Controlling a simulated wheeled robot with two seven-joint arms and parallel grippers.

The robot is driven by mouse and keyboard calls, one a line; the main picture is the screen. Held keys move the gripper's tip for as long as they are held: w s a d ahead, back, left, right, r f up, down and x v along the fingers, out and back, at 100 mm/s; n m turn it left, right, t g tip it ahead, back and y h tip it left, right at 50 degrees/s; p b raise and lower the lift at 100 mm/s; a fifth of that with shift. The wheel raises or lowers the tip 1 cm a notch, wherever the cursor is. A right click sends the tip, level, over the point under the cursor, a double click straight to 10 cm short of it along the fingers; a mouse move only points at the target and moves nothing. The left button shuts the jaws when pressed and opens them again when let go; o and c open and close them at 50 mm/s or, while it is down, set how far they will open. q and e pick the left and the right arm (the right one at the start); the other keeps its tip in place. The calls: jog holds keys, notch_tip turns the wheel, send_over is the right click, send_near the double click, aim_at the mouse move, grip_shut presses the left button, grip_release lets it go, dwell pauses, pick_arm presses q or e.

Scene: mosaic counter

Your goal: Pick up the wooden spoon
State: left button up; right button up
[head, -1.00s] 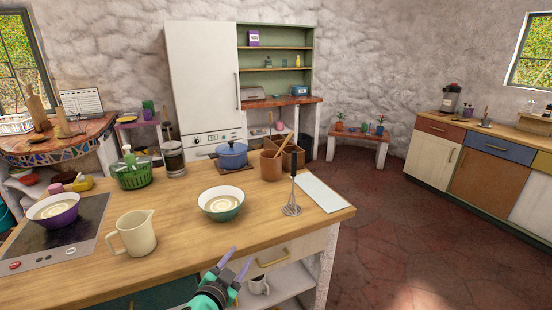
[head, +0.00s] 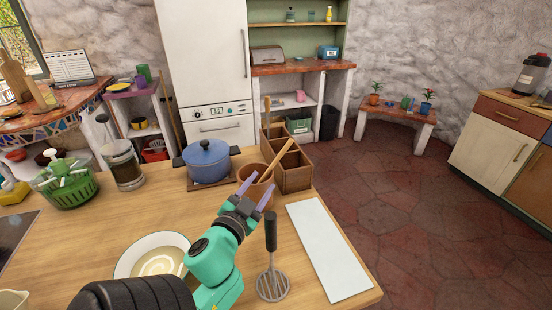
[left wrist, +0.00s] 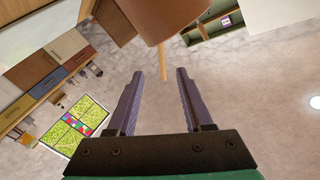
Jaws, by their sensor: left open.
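The wooden spoon (head: 277,160) leans to the upper right out of a round brown cup (head: 248,180) on the counter. My left gripper (head: 247,197) is open and empty, in front of the cup in the head view. In the left wrist view, the picture is turned over: the spoon (left wrist: 163,65) hangs from the cup's rim and its end shows between the fingers of the gripper (left wrist: 173,72). I cannot tell how far beyond the fingertips it is. The spoon's lower part is hidden in the cup. My right gripper is not in view.
A wooden compartment box (head: 295,178) stands beside the cup, with a blue pot (head: 207,162) to the left. Bare counter lies to the left (head: 75,250).

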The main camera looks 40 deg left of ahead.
aim_at(278, 159)
pick_arm(q)
jog(key=p+x, duration=0.1)
jog(key=x, duration=0.3)
jog(key=p+x, duration=0.1)
jog(key=x, duration=0.3)
jog(key=r+p+x, duration=0.1)
jog(key=p+x, duration=0.1)
jog(key=x, duration=0.1)
jog(key=shift+w+r, duration=0.15)
jog(key=shift+w, duration=0.3)
jog(key=shift+w+a+f, duration=0.1)
jog(key=shift+w+f, duration=0.05)
jog(key=shift+f, duration=0.05)
jog(key=c, duration=0.7)
grip_shut()
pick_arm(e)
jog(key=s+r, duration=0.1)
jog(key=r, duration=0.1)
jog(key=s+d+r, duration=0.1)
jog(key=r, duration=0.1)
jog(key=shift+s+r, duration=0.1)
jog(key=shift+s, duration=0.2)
